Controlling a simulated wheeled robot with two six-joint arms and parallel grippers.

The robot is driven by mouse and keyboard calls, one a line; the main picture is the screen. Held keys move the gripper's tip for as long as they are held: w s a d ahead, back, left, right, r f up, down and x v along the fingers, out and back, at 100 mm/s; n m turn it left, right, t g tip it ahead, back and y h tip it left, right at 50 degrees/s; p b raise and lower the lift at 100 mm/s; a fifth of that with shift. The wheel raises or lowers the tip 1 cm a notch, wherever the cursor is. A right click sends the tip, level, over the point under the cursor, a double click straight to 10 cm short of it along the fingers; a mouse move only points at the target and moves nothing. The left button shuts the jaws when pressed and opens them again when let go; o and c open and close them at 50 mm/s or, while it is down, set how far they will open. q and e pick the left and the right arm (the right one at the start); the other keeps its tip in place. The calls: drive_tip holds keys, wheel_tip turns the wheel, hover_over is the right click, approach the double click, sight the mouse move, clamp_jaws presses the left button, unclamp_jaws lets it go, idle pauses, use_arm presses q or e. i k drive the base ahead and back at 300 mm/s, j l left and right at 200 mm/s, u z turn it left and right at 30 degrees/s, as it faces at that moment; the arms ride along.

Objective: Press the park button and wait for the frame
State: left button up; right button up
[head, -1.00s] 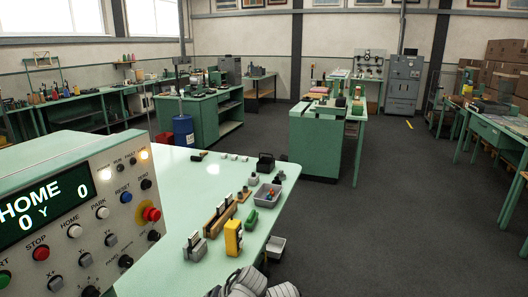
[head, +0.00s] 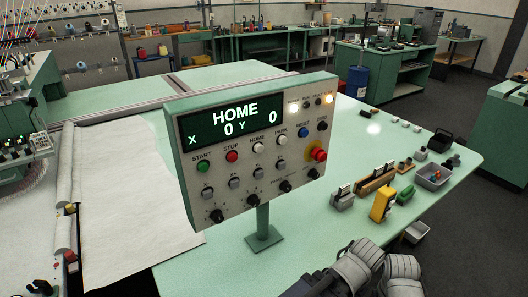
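The control panel (head: 232,190) stands on a post on the pale green table, tilted slightly. Its display (head: 232,122) reads HOME, X 0, Y 0. The white park button (head: 281,140) is in the upper row, right of the white home button (head: 257,148) and left of the blue reset button (head: 303,132). Nothing touches the park button. Grey segments of my own arm show at the bottom, right of centre. Neither gripper's fingers can be seen.
White cloth (head: 135,190) lies left of the panel, beside a long roller (head: 66,190). A green machine (head: 22,120) stands at the far left. A red emergency stop (head: 319,154) is on the panel's right. A yellow device (head: 382,205) and a grey bin (head: 433,176) sit on the right.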

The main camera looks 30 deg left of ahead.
sight(282, 140)
drive_tip(key=u, duration=1.15)
drive_tip(key=k+l+z, duration=0.2)
drive_tip(key=k+l, duration=0.15)
